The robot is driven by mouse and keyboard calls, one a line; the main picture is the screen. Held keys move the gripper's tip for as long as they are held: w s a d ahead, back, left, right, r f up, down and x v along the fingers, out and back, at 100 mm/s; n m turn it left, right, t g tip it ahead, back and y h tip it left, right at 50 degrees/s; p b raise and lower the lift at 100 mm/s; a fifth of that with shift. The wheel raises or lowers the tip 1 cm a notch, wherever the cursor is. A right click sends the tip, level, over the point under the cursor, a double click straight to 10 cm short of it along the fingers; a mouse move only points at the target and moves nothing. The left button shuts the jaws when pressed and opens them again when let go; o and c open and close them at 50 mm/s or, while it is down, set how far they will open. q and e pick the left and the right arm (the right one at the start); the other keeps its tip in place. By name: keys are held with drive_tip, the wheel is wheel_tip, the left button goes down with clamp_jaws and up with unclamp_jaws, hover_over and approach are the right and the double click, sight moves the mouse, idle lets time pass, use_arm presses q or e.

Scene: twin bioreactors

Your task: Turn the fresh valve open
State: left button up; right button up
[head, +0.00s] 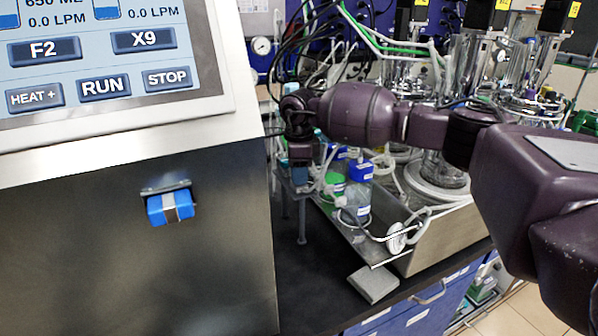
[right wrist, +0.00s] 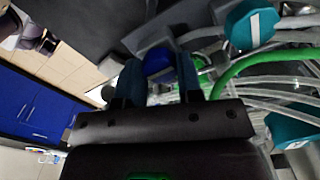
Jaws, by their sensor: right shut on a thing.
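My right gripper (head: 300,178) reaches down beside the glassware behind the steel cabinet. In the right wrist view its two fingers (right wrist: 160,72) are closed on the sides of a rounded blue knob (right wrist: 158,62). No label shows on this knob, so I cannot tell from the picture alone that it is the fresh valve. A teal valve handle with a white stripe (right wrist: 250,24) sits to the right of the fingers, and another teal handle (right wrist: 292,130) is lower right. The held knob is hidden in the head view. My left gripper is not in view.
The steel cabinet with a touch screen (head: 110,50) and a blue latch-like part (head: 170,206) fills the left. Blue-capped and green-filled bottles (head: 355,195) stand in a tray (head: 440,240). A green tube (right wrist: 250,62) and clear tubes run close beside the fingers.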

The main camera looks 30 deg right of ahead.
drive_tip(key=o, duration=0.9)
wheel_tip(320, 180, up, 11)
drive_tip(key=shift+f, duration=0.1)
idle(0.6)
